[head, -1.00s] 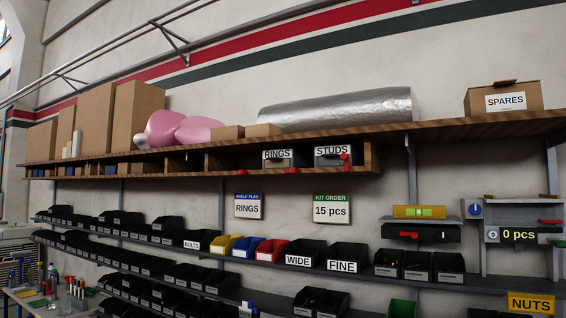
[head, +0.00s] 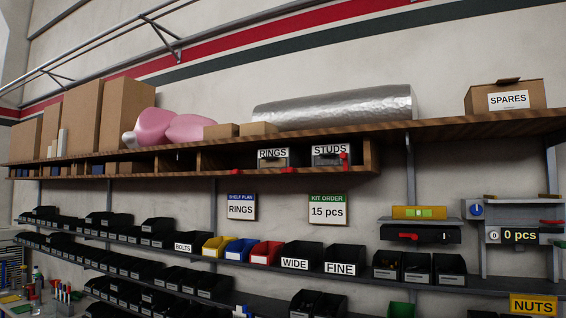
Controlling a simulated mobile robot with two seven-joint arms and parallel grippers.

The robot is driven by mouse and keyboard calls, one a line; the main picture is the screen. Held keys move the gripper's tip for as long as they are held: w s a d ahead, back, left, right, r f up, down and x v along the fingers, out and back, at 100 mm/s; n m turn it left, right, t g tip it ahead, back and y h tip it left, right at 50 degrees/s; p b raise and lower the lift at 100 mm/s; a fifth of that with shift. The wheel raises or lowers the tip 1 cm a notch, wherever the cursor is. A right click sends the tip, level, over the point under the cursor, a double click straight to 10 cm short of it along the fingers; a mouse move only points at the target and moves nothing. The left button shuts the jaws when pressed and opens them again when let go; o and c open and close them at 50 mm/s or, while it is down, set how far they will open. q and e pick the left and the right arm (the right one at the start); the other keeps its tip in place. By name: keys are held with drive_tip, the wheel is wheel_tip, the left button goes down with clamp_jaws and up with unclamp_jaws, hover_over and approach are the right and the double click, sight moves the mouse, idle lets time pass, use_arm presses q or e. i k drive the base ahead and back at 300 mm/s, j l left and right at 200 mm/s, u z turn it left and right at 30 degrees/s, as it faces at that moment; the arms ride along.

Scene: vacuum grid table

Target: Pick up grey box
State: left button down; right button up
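Neither of my grippers is in view. Two dark grey boxes stand in the compartments under the long wooden shelf (head: 440,133): one labelled RINGS (head: 273,163) and one labelled STUDS (head: 331,161). A red part shows at the right of the STUDS box. I cannot tell which box the task means by the grey box. What the two boxes hold is hidden.
Cardboard boxes (head: 125,105), pink wrapped bundles (head: 152,128), a silver roll (head: 335,106) and a SPARES carton (head: 505,96) lie on the shelf. Rows of black bins (head: 302,257) with yellow, blue and red ones run below. A counter (head: 520,236) reads 0 pcs at right.

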sight(278, 158)
drive_tip(key=i+j+z, duration=0.1)
drive_tip(key=i+j, duration=0.15)
drive_tip(key=i+j+z, duration=0.1)
drive_tip(key=i+j, duration=0.2)
drive_tip(key=i+j+z, duration=0.1)
drive_tip(key=j, duration=0.35)
drive_tip(key=i+j+z, duration=0.1)
drive_tip(key=i+j, duration=0.45)
drive_tip(key=j, duration=0.25)
drive_tip(key=i+j+z, duration=0.15)
drive_tip(key=j, duration=0.25)
drive_tip(key=i+j+z, duration=0.1)
drive_tip(key=i+j, duration=0.2)
drive_tip(key=j, duration=0.15)
drive_tip(key=i+j+z, duration=0.1)
drive_tip(key=j, duration=0.3)
drive_tip(key=i, duration=0.1)
